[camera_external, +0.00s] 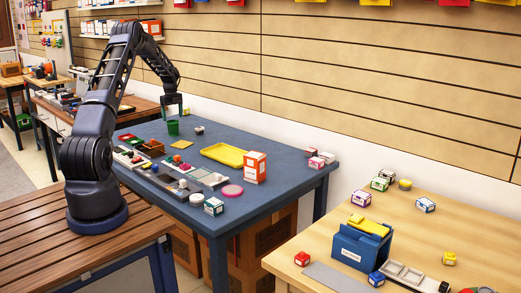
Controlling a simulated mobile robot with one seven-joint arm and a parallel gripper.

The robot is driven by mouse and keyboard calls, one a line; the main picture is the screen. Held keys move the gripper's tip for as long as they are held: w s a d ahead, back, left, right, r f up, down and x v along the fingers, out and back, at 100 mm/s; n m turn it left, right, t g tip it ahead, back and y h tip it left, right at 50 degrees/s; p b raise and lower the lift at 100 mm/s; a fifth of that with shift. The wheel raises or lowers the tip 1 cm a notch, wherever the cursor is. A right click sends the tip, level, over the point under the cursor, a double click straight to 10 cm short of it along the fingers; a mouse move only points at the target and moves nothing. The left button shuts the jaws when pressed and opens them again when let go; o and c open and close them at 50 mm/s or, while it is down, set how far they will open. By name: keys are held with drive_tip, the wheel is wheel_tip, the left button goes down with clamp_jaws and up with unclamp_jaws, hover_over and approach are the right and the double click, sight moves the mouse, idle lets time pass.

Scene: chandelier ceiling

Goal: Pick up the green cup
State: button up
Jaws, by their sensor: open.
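The green cup (173,128) stands upright on the blue-grey table (228,222), near its far left part. My gripper (173,112) points down just above the cup, with its fingers close to the rim. It is open and looks empty. At this size I cannot tell whether the fingertips touch the cup or reach inside it.
A small dark-and-white item (199,130) stands right of the cup. A yellow tray (224,154) and an orange-and-white box (255,167) lie further right. Several small trays and blocks line the table's near left edge. The wooden wall (390,75) rises behind the table.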

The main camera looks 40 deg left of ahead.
sight(173, 125)
drive_tip(key=shift+a+f, duration=0.15)
drive_tip(key=shift+f, duration=1.5)
drive_tip(key=shift+a+f, duration=0.1)
drive_tip(key=shift+f, duration=1.5)
drive_tip(key=c, duration=1)
drive_tip(key=shift+r, duration=0.1)
drive_tip(key=shift+c, duration=0.2)
